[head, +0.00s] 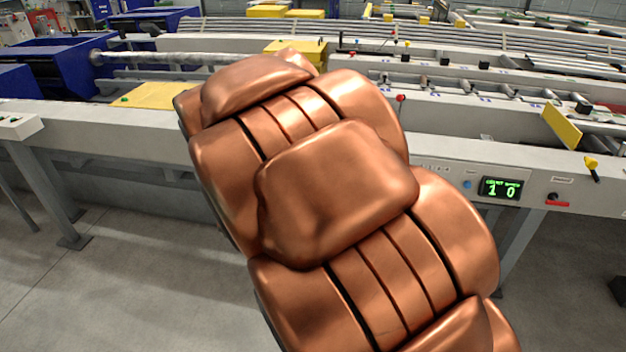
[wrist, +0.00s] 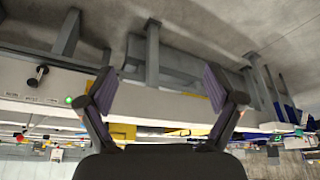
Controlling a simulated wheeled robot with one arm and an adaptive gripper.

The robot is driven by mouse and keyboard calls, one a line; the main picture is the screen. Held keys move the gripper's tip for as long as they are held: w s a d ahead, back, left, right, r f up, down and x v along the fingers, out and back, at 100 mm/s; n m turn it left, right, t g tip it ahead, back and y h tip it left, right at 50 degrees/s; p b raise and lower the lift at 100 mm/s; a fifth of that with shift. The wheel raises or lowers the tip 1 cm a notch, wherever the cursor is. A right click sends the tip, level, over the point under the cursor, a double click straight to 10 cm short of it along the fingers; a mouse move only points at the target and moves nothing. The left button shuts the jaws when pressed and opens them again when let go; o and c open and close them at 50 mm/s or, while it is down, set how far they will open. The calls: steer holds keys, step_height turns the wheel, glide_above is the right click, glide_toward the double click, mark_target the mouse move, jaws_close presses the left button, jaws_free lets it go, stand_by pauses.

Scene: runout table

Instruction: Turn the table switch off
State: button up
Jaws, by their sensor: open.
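My gripper (wrist: 160,92) is open and empty in the wrist view, its two fingers spread wide in front of the table's grey side beam. That view appears upside down, with the floor at the top. At its left a black switch lever (wrist: 37,77) sticks out from the beam, apart from the fingers. A lit green lamp (wrist: 68,100) and small labels are beside it. The labels are too small to read. In the head view my copper arm covers the middle, hiding my gripper and part of the beam.
In the head view, the beam (head: 110,128) also carries a green display (head: 501,189), a blue button (head: 467,185) and a red-and-black handle (head: 557,200) at right. A yellow-tipped lever (head: 591,166) stands nearby. Table legs (head: 45,190) rise from open grey floor.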

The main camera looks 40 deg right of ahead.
steer(key=shift+w+d+f+m+t+h+b, duration=1.05)
steer(key=shift+w+d+f+h+b, duration=1.85)
steer(key=shift+d, duration=4.2)
steer(key=shift+w+d+f+m+t+h+b, duration=1.25)
steer(key=shift+w+d+f+b, duration=2.1)
steer(key=shift+w+d, duration=2.9)
steer(key=shift+w+d+f+m+t+h+b, duration=0.85)
steer(key=shift+w+d+f+h+b, duration=1.9)
steer(key=shift+d, duration=5.2)
steer(key=shift+w+f+y, duration=0.4)
steer(key=shift+w+f, duration=0.15)
steer(key=c, duration=1.2)
